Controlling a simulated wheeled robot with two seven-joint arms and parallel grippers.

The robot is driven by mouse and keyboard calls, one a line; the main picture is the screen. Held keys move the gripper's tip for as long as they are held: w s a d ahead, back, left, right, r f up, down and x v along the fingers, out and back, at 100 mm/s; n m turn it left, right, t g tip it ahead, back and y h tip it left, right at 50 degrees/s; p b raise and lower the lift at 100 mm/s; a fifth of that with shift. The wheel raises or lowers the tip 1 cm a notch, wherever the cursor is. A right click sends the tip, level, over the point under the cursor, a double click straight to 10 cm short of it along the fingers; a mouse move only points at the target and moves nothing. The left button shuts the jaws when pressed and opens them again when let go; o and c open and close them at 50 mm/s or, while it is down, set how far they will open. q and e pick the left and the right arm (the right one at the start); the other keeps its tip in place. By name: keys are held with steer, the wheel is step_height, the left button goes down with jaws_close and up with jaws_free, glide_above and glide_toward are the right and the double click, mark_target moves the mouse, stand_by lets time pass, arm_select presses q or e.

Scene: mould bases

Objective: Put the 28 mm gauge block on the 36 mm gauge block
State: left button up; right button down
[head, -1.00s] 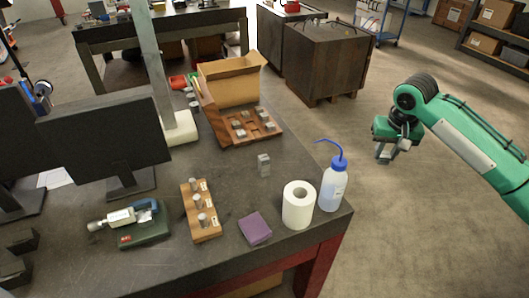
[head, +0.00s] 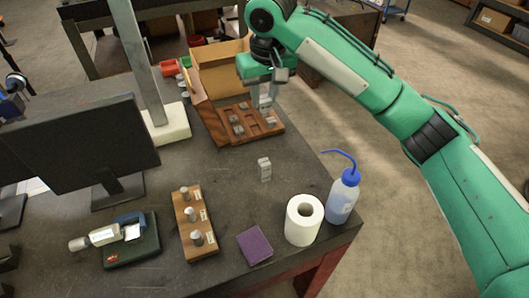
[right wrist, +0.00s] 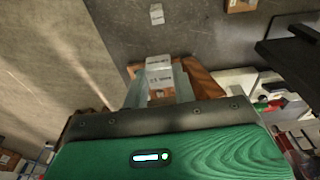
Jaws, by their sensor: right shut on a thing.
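My right gripper (head: 267,96) is shut on a small pale steel gauge block (right wrist: 159,66) at the right side of the wooden gauge block case. In the right wrist view the block sits between the two fingers, with a label too small to read surely. Whether it is clear of the case, I cannot tell. Another grey gauge block (head: 264,169) stands upright and alone on the dark bench, in front of the case. It also shows in the right wrist view (right wrist: 156,14). Its marking is unreadable. My left gripper is not in view.
The open wooden case (head: 222,134) holds several blocks in recesses; a cardboard box (head: 222,75) stands behind. Near the lone block are a paper roll (head: 303,221), wash bottle (head: 343,197), purple pad (head: 255,245) and wooden pin stand (head: 203,248). A micrometer (head: 115,232) and monitor (head: 85,150) are left.

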step_height(320, 180, down, 18)
steer(key=p, duration=0.4)
steer(key=shift+d+f+p, duration=0.1)
steer(key=shift+f+p, duration=0.05)
steer(key=shift+p, duration=0.25)
steer(key=shift+f, duration=0.15)
steer(key=c, duration=1.1)
jaws_free()
steer(key=r+b, duration=0.1)
steer(key=r, duration=0.3)
steer(key=s+r+b, duration=0.1)
steer(key=r, duration=0.3)
steer(key=r+b, duration=0.1)
steer(key=r, duration=0.3)
steer(key=shift+s+d, duration=0.3)
steer(key=shift+s, duration=0.1)
steer(key=shift+f, duration=0.1)
